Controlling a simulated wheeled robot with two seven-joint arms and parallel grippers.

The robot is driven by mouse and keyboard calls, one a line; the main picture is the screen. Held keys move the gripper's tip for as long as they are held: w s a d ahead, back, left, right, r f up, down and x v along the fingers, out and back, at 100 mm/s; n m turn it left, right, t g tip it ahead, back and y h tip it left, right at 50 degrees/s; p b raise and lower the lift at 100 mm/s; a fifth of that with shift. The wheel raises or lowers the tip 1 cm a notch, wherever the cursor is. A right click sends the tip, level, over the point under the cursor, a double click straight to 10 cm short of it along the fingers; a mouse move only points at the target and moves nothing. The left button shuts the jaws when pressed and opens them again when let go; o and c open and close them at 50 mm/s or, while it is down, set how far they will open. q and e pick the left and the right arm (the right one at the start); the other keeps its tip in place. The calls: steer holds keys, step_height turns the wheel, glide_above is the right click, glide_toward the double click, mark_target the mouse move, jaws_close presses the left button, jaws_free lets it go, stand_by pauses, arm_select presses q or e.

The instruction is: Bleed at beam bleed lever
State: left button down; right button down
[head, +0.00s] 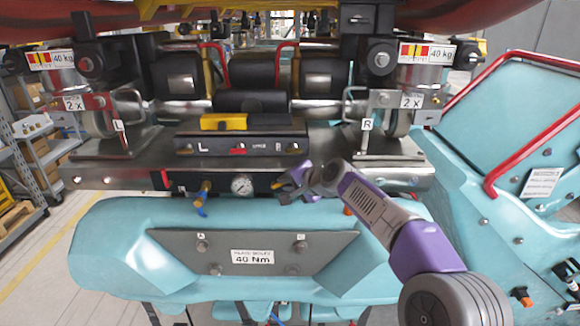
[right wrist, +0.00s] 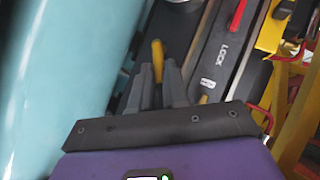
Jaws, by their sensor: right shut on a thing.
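The beam's dark front panel (head: 222,183) runs across the middle of the head view, with a round pressure gauge (head: 241,185) on it. My right gripper (head: 287,188) is at this panel, to the right of the gauge. In the right wrist view its two grey fingers (right wrist: 160,85) are shut on a small yellow lever (right wrist: 157,52), whose rounded end shows beyond the fingertips. I take this to be the bleed lever. Its base is hidden by the fingers. My left gripper is not in view.
A brass fitting with a blue hose (head: 203,190) sits left of the gauge. A black box with a yellow bar (head: 223,121) stands above the panel. The turquoise body (head: 110,230) lies close below; a turquoise side with a red rail (head: 490,160) stands at right.

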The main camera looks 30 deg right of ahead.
steer(key=p, duration=0.1)
steer(key=r+n+g+h+p, duration=0.1)
steer(key=p, duration=0.1)
steer(key=shift+w+a+r, duration=0.2)
steer(key=shift+a, duration=0.2)
steer(key=shift+w+a+r+n+g+h+p, duration=0.1)
steer(key=shift+w+a+n+g+h+p, duration=0.1)
steer(key=shift+n+g+h+p, duration=0.25)
steer(key=h, duration=0.1)
steer(key=a+n+g+h, duration=0.1)
steer(key=g+h, duration=0.1)
steer(key=shift+w+a+r+n, duration=0.2)
steer(key=shift+w+r+n, duration=0.05)
steer(key=shift+w+n, duration=0.15)
steer(key=shift+w+a+n+g+h, duration=0.35)
steer(key=shift+a+n+g+h, duration=0.25)
steer(key=shift+g+h, duration=0.4)
steer(key=shift+h, duration=0.25)
steer(key=c, duration=1.1)
jaws_free()
